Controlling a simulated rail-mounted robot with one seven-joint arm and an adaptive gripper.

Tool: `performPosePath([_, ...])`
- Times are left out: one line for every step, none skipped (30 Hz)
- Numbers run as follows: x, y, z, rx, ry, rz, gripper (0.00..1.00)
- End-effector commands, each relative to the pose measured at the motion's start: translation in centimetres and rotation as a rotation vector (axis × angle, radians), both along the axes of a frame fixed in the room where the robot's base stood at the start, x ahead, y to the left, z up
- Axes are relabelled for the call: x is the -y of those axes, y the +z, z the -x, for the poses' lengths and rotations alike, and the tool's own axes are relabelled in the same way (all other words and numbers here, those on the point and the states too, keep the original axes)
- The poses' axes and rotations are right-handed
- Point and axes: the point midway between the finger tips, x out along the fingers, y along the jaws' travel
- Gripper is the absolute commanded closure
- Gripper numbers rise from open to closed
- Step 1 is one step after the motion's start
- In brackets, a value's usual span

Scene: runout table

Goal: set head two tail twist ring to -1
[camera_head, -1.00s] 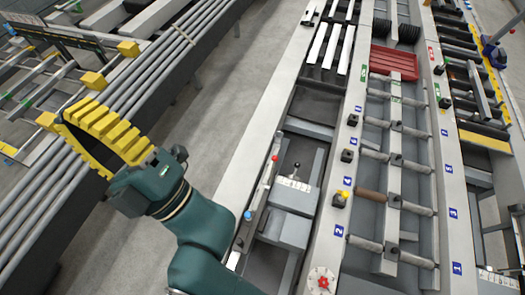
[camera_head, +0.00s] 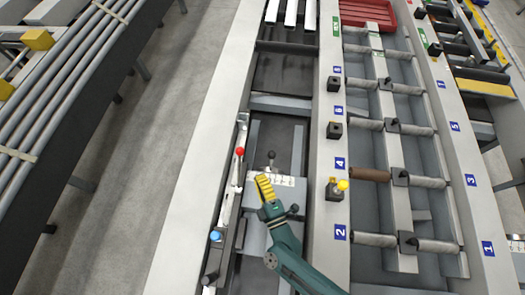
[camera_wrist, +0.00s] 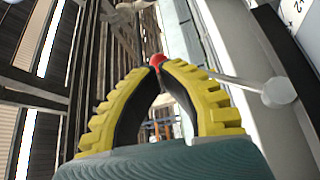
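No part is clearly recognisable as the head two tail twist ring. A blue "2" plate (camera_head: 340,232) is on the grey rail, and a black block with a yellow knob (camera_head: 342,185) stands between it and the "4" plate. My gripper (camera_head: 263,177) is over the grey box with a scale strip, left of that rail. In the wrist view its yellow ribbed fingers (camera_wrist: 160,66) arch together, tips nearly touching, with nothing visibly held. A red ball knob (camera_wrist: 157,59) shows just beyond the tips; it also shows in the head view (camera_head: 240,151), left of my gripper.
A dark ball lever (camera_head: 271,155) stands just beyond my gripper; a pale ball on a rod (camera_wrist: 279,92) is at right in the wrist view. A blue knob (camera_head: 215,236) is lower left. Rollers (camera_head: 374,240) lie right of the rail. The floor aisle (camera_head: 140,150) is clear.

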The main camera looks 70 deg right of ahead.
Motion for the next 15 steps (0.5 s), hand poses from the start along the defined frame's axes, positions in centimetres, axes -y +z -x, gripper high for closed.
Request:
performPosePath([0.9, 0.0, -0.6, 0.003, -0.004, 0.002, 1.00])
performPosePath([1.4, 0.0, -1.0, 0.004, -0.004, 0.001, 1.00])
performPosePath([2.1, 0.1, -1.6, 0.005, -0.005, 0.001, 1.00])
performPosePath([2.6, 0.2, -2.0, 0.005, -0.004, 0.000, 1.00])
performPosePath([3.2, 0.3, -2.4, 0.005, -0.004, 0.001, 1.00])
performPosePath([3.8, 0.3, -3.0, 0.005, -0.003, 0.001, 1.00])
performPosePath([4.3, 0.4, -3.4, 0.004, -0.003, 0.001, 1.00])
performPosePath([4.9, 0.5, -3.8, 0.005, -0.004, 0.002, 1.00])
performPosePath([5.5, 0.5, -4.4, 0.003, -0.002, 0.001, 1.00])
performPosePath([6.0, 0.6, -4.8, 0.005, -0.003, 0.002, 1.00])
performPosePath([6.5, 0.7, -5.2, 0.004, -0.001, 0.002, 1.00])
performPosePath([6.9, 0.3, -4.8, -0.001, -0.003, 0.000, 1.00])
performPosePath([7.0, -0.1, -4.0, -0.002, -0.004, -0.002, 1.00])
performPosePath([7.1, -0.2, -3.5, -0.004, -0.004, 0.000, 1.00])
performPosePath([7.3, -0.2, -3.0, -0.001, -0.003, -0.002, 1.00])
